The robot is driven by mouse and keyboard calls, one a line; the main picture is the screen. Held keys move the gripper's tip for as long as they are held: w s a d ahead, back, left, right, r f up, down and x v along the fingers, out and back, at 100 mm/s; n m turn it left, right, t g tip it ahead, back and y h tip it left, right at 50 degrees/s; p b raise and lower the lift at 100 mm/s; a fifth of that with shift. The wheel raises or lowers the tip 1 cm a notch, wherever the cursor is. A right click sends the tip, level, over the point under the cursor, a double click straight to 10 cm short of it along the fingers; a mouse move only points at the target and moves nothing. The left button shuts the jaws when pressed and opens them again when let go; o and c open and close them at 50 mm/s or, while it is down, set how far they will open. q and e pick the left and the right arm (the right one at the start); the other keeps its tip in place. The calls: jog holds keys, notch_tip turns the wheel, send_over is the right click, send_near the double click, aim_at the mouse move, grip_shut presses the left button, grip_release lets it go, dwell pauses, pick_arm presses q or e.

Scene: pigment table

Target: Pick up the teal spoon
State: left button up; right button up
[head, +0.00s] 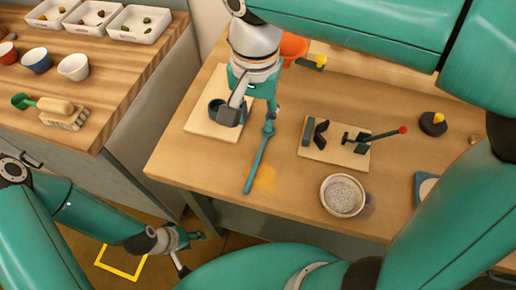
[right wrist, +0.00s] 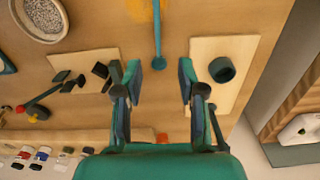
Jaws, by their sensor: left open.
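The teal spoon (head: 256,165) lies on the wooden table, its long thin handle pointing toward the table's front edge. In the right wrist view the spoon (right wrist: 157,35) runs down the middle, in line with the gap between the fingers. My right gripper (head: 249,118) is above the table over the spoon's far part, which it partly hides. Its fingers (right wrist: 159,82) stand apart on either side of the spoon, with nothing visibly clamped. My left gripper (head: 190,252) is open and empty, low at the lower left, away from the spoon.
A teal cup (right wrist: 222,70) stands on a pale board (right wrist: 207,50) beside the right gripper. Another board (head: 325,154) bears dark blocks and a red-tipped rod. A bowl of grey grains (head: 343,194) stands near the front edge.

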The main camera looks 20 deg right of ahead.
send_over(259, 156)
jog(key=f, duration=0.8)
jog(key=shift+w+a+f+b, duration=0.1)
jog(key=shift+a+b, duration=0.15)
jog(key=shift+b, duration=0.15)
jog(key=shift+d+f, duration=0.2)
jog(key=shift+f, duration=2.7)
grip_shut()
